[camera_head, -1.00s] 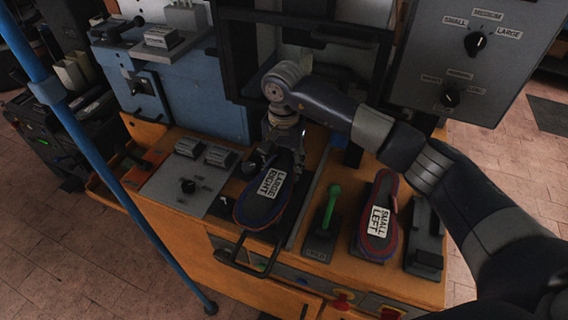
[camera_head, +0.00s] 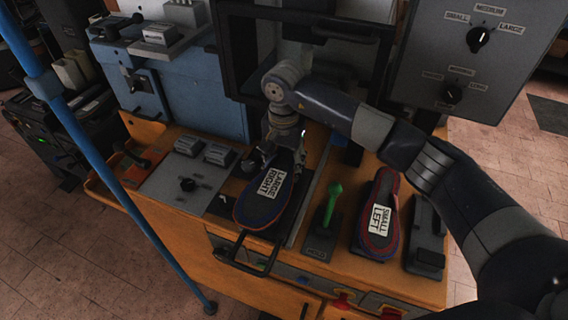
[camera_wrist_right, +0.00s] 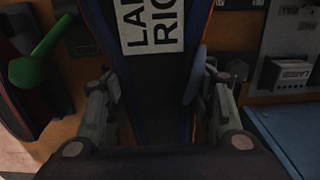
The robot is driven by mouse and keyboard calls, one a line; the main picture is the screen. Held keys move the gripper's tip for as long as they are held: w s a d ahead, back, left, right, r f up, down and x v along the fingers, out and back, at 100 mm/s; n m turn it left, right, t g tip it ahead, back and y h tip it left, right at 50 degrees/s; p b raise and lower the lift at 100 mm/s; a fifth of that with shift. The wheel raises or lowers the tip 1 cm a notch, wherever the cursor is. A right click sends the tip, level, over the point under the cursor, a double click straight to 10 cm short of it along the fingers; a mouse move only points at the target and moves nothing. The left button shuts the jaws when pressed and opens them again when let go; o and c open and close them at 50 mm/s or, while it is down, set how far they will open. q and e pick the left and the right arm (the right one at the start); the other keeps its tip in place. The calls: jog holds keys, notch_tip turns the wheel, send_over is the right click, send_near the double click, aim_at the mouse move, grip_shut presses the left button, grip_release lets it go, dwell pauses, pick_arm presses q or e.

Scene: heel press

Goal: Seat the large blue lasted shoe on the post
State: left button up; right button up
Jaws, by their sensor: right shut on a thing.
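The large blue lasted shoe (camera_head: 260,205), labelled LARGE RIGHT, lies sole up at the front middle of the orange bench. It also shows in the right wrist view (camera_wrist_right: 158,75), running between the two fingers. My right gripper (camera_head: 280,150) is shut on the shoe's far, narrow end, with a finger on each side of it. The post under the shoe is hidden, so I cannot tell whether the shoe is seated or just above it. My left gripper is not in view.
A green-handled lever (camera_head: 332,195) stands just right of the shoe. Beyond it is a red-edged shoe (camera_head: 378,222) labelled SMALL LEFT. A grey control plate (camera_head: 180,187) lies to the left. A knob panel (camera_head: 478,60) stands at the back right.

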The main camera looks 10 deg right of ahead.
jog(key=shift+f+b, duration=0.15)
jog(key=shift+b, duration=0.15)
jog(key=o, duration=1.3)
jog(key=shift+o, duration=0.4)
jog(key=shift+s+f, duration=0.1)
jog(key=shift+f, duration=0.05)
notch_tip(320, 180, up, 8)
jog(key=shift+f, duration=0.15)
jog(key=shift+f, duration=0.1)
